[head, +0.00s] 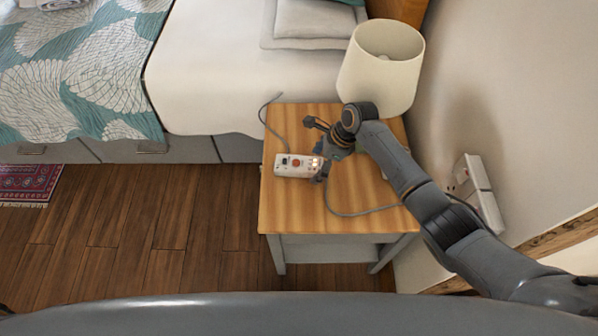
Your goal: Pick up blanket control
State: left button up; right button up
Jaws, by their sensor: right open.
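The blanket control (293,165) is a small white handset with a red-orange button and small dark markings. It lies on the wooden top of the bedside table (285,215), near its left edge, with a grey cord. My right gripper (318,151) is open, just at the right end of the control. One finger reaches beside that end and the other stands off above it in the picture. I cannot tell whether the near finger touches the control. My left gripper is not in the head view.
A cream lamp (381,70) stands at the back of the table. The cord (362,213) runs across the table towards a wall socket (472,187) on the right. The bed (230,75) lies behind and left. Wooden floor (165,230) is clear at left, with a red rug (25,184).

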jog(key=shift+a+f, duration=0.1)
jog(key=shift+f, duration=0.05)
jog(key=c, duration=1.4)
jog(key=shift+o, duration=0.2)
jog(key=shift+r, duration=0.4)
notch_tip(320, 180, up, 2)
jog(key=shift+r+p, duration=0.15)
jog(key=shift+p, duration=0.35)
jog(key=s+a+r+p, duration=0.1)
jog(key=s+r+p, duration=0.2)
jog(key=s+r, duration=0.7)
jog(key=s, duration=0.4)
jog(key=shift+a, duration=0.1)
